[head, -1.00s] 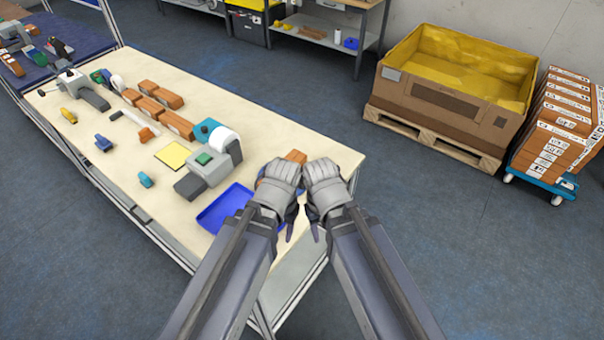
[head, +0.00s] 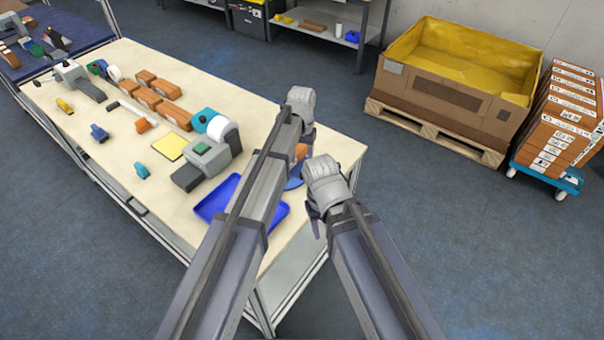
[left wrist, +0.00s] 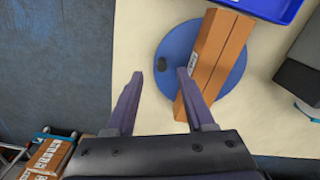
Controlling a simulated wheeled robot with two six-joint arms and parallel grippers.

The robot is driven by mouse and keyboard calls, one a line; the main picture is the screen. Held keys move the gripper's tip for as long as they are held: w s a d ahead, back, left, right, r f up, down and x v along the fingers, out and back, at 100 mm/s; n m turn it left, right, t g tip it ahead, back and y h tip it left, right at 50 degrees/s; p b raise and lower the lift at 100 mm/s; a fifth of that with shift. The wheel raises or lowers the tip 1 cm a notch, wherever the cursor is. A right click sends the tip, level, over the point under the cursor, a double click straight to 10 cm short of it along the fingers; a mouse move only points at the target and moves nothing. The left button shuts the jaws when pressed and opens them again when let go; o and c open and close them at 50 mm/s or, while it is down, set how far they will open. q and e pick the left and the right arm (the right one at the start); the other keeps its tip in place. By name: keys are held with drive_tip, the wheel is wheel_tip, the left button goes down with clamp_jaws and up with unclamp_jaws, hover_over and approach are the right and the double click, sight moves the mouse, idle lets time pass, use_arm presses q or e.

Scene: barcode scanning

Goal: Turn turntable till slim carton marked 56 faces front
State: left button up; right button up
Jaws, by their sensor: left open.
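The blue round turntable (left wrist: 171,50) lies on the table, partly hidden by my left arm in the head view (head: 294,183). A slim orange-brown carton (left wrist: 217,58) rests on it, with a small white label on its side; the number is too small to read. A dark knob (left wrist: 161,64) sits near the turntable's edge. My left gripper (left wrist: 161,78) is open and empty over the turntable, its fingers either side of the knob in the picture, one finger overlapping the carton's edge. My right gripper (head: 314,222) hangs at the table's right edge; its jaw opening is unclear.
A blue tray (head: 214,206) lies beside the turntable. A grey device with a white roll (head: 222,130), a yellow pad (head: 171,147) and several brown cartons (head: 172,113) occupy the table to the left. A pallet box (head: 450,95) and a loaded trolley (head: 545,175) stand on the floor.

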sight(302, 172)
use_arm(q)
drive_tip(key=shift+w+d+f, duration=0.1)
drive_tip(key=shift+w+d, duration=0.05)
drive_tip(key=shift+w, duration=0.7)
wheel_tip(302, 172, down, 8)
drive_tip(key=b, duration=0.8)
clamp_jaws()
drive_tip(key=shift+s, duration=0.1)
idle(0.6)
